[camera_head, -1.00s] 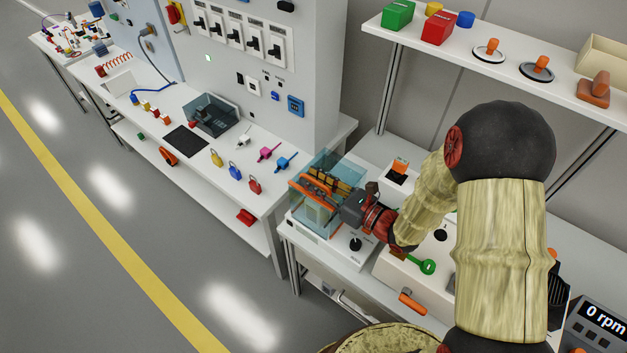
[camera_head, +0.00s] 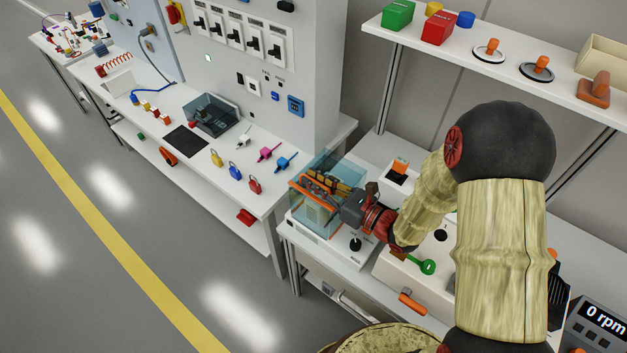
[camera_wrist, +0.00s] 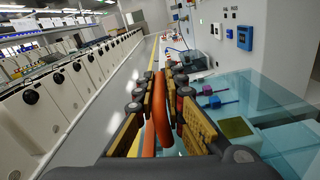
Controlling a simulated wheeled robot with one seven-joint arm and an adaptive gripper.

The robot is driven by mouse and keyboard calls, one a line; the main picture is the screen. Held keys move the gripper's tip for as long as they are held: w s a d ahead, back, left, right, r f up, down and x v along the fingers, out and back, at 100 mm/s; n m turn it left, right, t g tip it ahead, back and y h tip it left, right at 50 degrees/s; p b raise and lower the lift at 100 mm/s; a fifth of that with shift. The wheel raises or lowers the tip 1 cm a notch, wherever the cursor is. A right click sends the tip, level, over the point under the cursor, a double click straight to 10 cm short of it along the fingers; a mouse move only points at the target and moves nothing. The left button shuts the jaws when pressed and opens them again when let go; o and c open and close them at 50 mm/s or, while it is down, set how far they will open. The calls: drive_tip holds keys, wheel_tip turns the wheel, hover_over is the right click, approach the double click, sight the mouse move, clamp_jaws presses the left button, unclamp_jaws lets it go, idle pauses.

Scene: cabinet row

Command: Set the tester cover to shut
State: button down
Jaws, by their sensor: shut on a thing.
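The tester (camera_head: 322,240) is a white box on the bench, with a transparent teal cover (camera_head: 334,160) above it in the head view. The cover also fills the lower right of the wrist view (camera_wrist: 265,95). An orange bar handle (camera_head: 317,194) shows at the cover's front side. My gripper (camera_head: 318,188) reaches in from the right and is shut on this handle. In the wrist view the handle (camera_wrist: 162,112) stands between the two fingers of my gripper (camera_wrist: 167,100). The cover's exact angle and hinge are hard to make out behind the fingers.
A green key-like part (camera_head: 427,267) is on the box to the right. The neighbouring bench (camera_head: 205,165) holds coloured padlocks and another tinted cover (camera_head: 210,113). Open floor lies at the left.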

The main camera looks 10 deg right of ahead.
drive_tip(key=shift+s+a+p, duration=0.3)
drive_tip(key=shift+s+a, duration=0.1)
drive_tip(key=c, duration=2)
unclamp_jaws()
drive_tip(key=shift+o, duration=0.6)
drive_tip(key=shift+d, duration=0.15)
drive_tip(key=v, duration=1.2)
